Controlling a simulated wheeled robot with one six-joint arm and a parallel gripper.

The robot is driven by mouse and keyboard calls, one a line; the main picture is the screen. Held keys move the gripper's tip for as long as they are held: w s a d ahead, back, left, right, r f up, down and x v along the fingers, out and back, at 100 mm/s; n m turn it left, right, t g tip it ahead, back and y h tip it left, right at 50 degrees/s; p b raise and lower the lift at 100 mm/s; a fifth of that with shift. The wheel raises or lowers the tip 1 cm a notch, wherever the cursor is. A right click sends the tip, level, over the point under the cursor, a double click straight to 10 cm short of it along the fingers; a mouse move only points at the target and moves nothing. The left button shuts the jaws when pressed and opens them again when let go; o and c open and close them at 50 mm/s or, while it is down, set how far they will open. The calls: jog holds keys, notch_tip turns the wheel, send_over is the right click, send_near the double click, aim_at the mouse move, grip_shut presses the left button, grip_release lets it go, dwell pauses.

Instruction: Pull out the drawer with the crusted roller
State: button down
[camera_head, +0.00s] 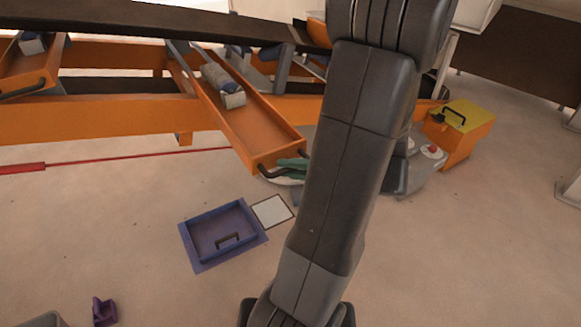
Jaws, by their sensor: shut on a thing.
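The orange drawer (254,131) stands well out from the orange frame, toward the lower right. A roller (222,84) with a rough grey body and a pale end lies in it, near the frame side. The drawer's dark handle (266,172) is on its front end. My gripper (290,168) shows only as green finger parts at this handle and is shut on it. My arm hides the rest of the gripper and part of the handle.
Another orange drawer (32,72) with a roller (32,43) is at the far left. A blue tray (201,231) and a white square (272,211) lie on the floor below. A yellow-topped orange box (465,125) stands right. Open floor surrounds these.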

jog(key=c, duration=1.5)
grip_release()
jog(key=shift+o, duration=0.2)
jog(key=shift+d, duration=0.15)
jog(key=v, duration=1.3)
jog(key=shift+d+p, duration=0.3)
jog(key=shift+p, duration=0.1)
jog(key=shift+a, duration=0.1)
jog(key=x, duration=1.3)
jog(key=shift+a+b, duration=0.35)
jog(key=shift+b, duration=0.05)
